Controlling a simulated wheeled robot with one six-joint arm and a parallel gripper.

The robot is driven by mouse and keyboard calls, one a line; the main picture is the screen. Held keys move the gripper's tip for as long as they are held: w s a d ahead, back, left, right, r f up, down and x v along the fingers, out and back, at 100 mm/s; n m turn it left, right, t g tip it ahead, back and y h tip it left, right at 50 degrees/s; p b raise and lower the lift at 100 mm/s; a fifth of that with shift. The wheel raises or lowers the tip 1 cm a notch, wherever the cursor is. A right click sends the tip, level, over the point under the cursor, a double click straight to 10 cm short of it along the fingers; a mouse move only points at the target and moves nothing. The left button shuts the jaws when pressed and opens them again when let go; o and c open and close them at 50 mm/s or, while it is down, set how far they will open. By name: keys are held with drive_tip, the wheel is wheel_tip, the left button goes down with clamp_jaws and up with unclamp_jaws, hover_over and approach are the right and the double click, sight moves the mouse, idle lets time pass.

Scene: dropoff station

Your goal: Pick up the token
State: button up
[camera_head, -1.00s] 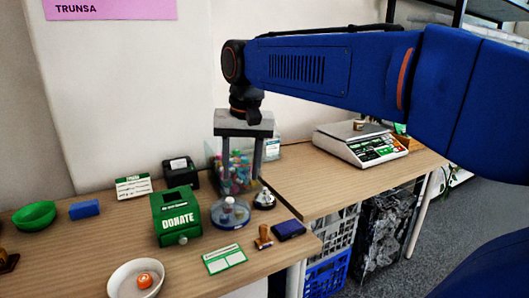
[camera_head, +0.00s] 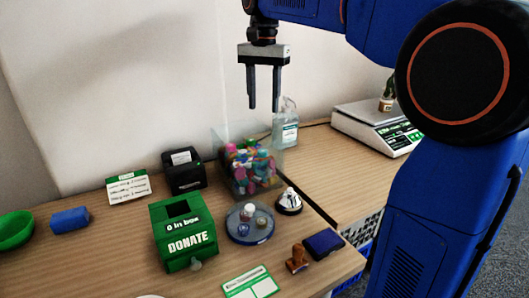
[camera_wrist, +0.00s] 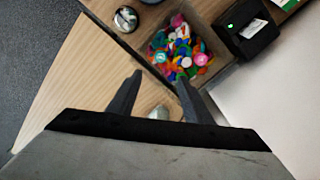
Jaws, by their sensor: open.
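Several small coloured pieces fill a clear bin (camera_head: 222,152) on the wooden counter. I cannot tell for certain which thing is the token; a small round dish (camera_head: 250,236) in front of the bin also holds a few small items. My gripper (camera_head: 263,102) is open and empty, pointing down above the bin area in the head view. In the wrist view my gripper (camera_wrist: 160,78) has its fingers apart, with the bin of coloured pieces (camera_wrist: 180,48) beyond the fingertips. A pale bottle shape (camera_wrist: 163,113) shows between the fingers.
A green donation box (camera_head: 185,236), black printer (camera_head: 183,172), silver bell (camera_head: 288,201), wooden stamp (camera_head: 297,259) and blue pad (camera_head: 325,243) crowd the counter. A clear bottle (camera_head: 285,125) stands behind the bin. A scale (camera_head: 378,128) sits on the right-hand counter.

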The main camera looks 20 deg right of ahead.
wheel_tip(320, 180, down, 14)
drive_tip(key=shift+a+r, duration=0.1)
idle(0.5)
drive_tip(key=c, duration=1.1)
